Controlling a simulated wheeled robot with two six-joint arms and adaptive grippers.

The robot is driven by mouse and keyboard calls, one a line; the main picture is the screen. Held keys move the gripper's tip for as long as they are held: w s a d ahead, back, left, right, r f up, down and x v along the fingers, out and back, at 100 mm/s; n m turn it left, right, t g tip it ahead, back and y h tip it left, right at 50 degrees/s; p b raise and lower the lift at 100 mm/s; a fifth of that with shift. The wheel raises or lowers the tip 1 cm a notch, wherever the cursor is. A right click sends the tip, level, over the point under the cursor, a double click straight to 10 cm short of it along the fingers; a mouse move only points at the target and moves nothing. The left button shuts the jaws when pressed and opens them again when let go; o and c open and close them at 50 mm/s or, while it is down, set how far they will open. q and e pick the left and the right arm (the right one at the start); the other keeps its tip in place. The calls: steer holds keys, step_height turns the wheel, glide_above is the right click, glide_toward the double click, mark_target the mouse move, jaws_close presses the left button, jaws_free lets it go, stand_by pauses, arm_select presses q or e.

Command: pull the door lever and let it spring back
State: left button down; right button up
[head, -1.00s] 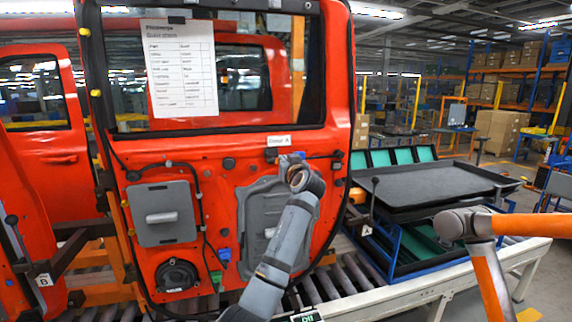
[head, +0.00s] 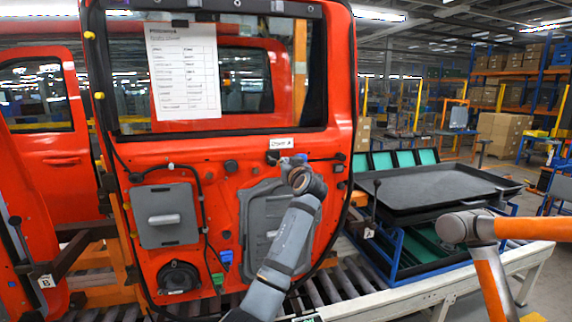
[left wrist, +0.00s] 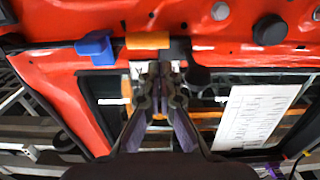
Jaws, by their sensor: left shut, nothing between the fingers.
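The red door (head: 205,150) stands upright with a white tag (head: 281,143) below its window. My left gripper (head: 290,161) is at the door panel just under this tag, partly hidden by its own wrist. In the left wrist view the fingers (left wrist: 158,88) are shut and empty, in front of the tag. A dark part (left wrist: 200,76) beside the fingers may be the lever; it also seems to show in the head view (head: 272,157). A blue part (left wrist: 95,47) and an orange strip (left wrist: 148,41) sit close by. Contact cannot be told. My right gripper is out of view.
A paper sheet (head: 183,75) hangs on the door window. A black tray (head: 430,185) on a blue rack stands right of the door. A black-knobbed stick (head: 376,190) rises between them. A roller conveyor (head: 345,283) runs below. Another red door (head: 45,150) is at left.

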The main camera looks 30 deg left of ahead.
mark_target(274, 164)
arm_select(q)
steer(key=shift+s+a+b, duration=0.45)
steer(key=shift+s+a, duration=0.85)
steer(key=shift+a, duration=0.3)
steer(key=s+d+b, duration=0.2)
steer(key=d+b, duration=0.1)
steer(key=d, duration=0.8)
steer(key=shift+s+b, duration=0.3)
steer(key=shift+s, duration=0.1)
stand_by(0.3)
